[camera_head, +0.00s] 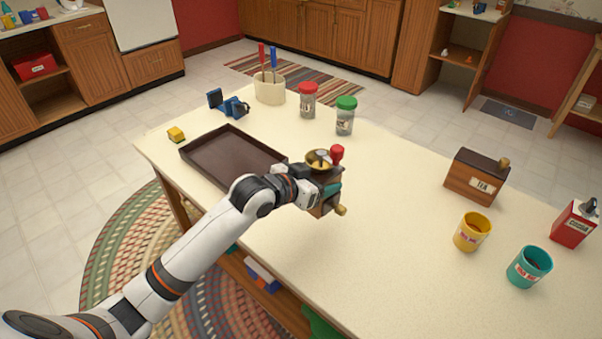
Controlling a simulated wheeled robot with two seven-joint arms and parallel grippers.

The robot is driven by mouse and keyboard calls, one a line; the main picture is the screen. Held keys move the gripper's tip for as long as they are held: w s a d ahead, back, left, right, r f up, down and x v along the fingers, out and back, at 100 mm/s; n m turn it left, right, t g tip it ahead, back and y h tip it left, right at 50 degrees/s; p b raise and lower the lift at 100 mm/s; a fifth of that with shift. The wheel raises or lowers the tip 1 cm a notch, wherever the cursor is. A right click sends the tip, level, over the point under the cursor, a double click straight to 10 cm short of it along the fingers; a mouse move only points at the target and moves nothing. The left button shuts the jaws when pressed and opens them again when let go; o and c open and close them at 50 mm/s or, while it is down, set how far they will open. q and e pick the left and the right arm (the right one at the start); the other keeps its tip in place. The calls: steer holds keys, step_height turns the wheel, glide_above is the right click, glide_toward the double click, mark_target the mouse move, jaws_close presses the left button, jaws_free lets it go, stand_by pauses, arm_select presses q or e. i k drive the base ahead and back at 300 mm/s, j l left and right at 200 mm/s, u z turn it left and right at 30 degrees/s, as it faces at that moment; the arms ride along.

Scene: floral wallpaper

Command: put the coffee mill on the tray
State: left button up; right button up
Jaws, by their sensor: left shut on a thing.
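The coffee mill (327,184) has a wooden body, a brass bowl top, a red crank knob and a round knob low on its side. My left gripper (311,190) is shut on it, just right of the tray and over the table. I cannot tell whether the mill is clear of the tabletop. The dark brown tray (203,174) lies flat on the table and looks empty. My left forearm hides part of its near right edge. My right gripper does not show.
Behind the tray stand blue items (233,106), a utensil crock (269,89) and two shakers (308,101). A yellow item (176,134) lies near the tray's far left corner. A tea box (475,177) and mugs (472,232) stand at right. The middle of the table (380,220) is clear.

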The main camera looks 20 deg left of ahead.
mark_target(235, 161)
steer(key=i+j, duration=0.1)
steer(key=j, duration=0.35)
steer(key=i+j, duration=0.1)
steer(key=j, duration=0.35)
steer(key=i+j, duration=0.15)
steer(key=j, duration=0.3)
steer(key=i+j, duration=0.1)
steer(key=j, duration=0.35)
